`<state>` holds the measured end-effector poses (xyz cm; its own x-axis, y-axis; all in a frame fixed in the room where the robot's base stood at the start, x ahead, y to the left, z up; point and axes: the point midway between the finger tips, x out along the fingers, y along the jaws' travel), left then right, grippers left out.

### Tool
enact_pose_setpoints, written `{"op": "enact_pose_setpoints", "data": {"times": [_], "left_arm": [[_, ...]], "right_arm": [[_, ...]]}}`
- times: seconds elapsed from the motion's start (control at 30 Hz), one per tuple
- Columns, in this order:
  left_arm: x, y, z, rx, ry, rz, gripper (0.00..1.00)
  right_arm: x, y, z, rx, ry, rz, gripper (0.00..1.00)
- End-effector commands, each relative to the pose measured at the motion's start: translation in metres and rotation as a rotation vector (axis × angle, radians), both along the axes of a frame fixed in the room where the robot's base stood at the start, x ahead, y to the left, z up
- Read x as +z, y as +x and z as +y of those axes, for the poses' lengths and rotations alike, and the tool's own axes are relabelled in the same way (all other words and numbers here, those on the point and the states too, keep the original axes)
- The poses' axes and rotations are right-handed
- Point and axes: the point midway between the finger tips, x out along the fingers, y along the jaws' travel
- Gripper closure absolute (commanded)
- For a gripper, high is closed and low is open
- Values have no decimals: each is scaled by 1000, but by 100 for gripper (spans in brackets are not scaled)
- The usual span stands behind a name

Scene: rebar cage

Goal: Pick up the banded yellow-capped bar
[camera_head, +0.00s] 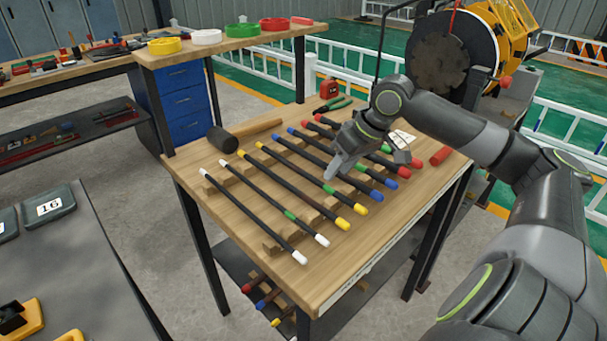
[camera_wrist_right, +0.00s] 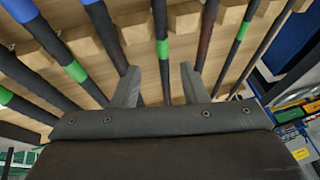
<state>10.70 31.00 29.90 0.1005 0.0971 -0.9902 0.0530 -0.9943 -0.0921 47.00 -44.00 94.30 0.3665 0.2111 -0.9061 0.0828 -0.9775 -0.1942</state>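The banded yellow-capped bar (camera_head: 314,179) lies on wooden supports on the workbench, a dark bar with a green band and yellow ends. It is the second yellow-capped bar from the left, beside a plain yellow-capped one (camera_head: 295,192). My right gripper (camera_head: 340,166) is low over the bars, near the green band. In the right wrist view, its two fingers stand apart, with a green-banded bar (camera_wrist_right: 164,72) between them and gaps on both sides. This appears to be the banded yellow-capped bar; its ends are hidden there. My left gripper is not in view.
Banded and plain white-capped bars (camera_head: 267,188) lie to the left, blue-capped (camera_head: 350,178) and red-capped bars to the right. A mallet (camera_head: 222,139) and green-handled pliers (camera_head: 332,105) lie behind. Neighbouring bars are close to my fingers. The bench's front left corner is clear.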

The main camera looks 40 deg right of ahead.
Motion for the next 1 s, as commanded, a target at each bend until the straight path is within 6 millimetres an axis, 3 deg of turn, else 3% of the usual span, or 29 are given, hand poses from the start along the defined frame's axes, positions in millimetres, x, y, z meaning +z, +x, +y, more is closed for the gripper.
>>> {"op": "enact_pose_setpoints", "data": {"times": [0.33,0.7,1.0], "left_arm": [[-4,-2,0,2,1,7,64],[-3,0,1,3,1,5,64],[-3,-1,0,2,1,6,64]], "right_arm": [[-33,14,13,1,4,-1,60],[-37,15,14,1,0,0,60],[-37,15,13,0,0,0,100]]}}
